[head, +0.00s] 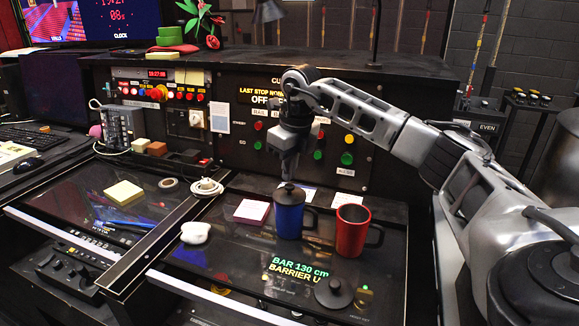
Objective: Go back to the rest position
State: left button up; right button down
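My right gripper (288,176) points straight down over a blue mug (289,218) with a dark lid (289,192). Its tips are at or just above the lid's top; I cannot tell whether they touch it. The fingers are too small and dark to tell open from shut. My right arm reaches in from the right side and bends down at the control panel (230,150). My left gripper is not in view.
A red mug (351,232) without a lid stands right of the blue one. A loose black lid (334,293) lies in front. A pink note pad (251,212) and a white object (195,232) are to the left. Green and red buttons (347,158) sit on the panel behind.

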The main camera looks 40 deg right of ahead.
jog(key=shift+f+b, duration=0.3)
jog(key=shift+f, duration=0.4)
jog(key=shift+r, duration=0.15)
jog(key=shift+r+p, duration=1.3)
jog(key=shift+r, duration=2.1)
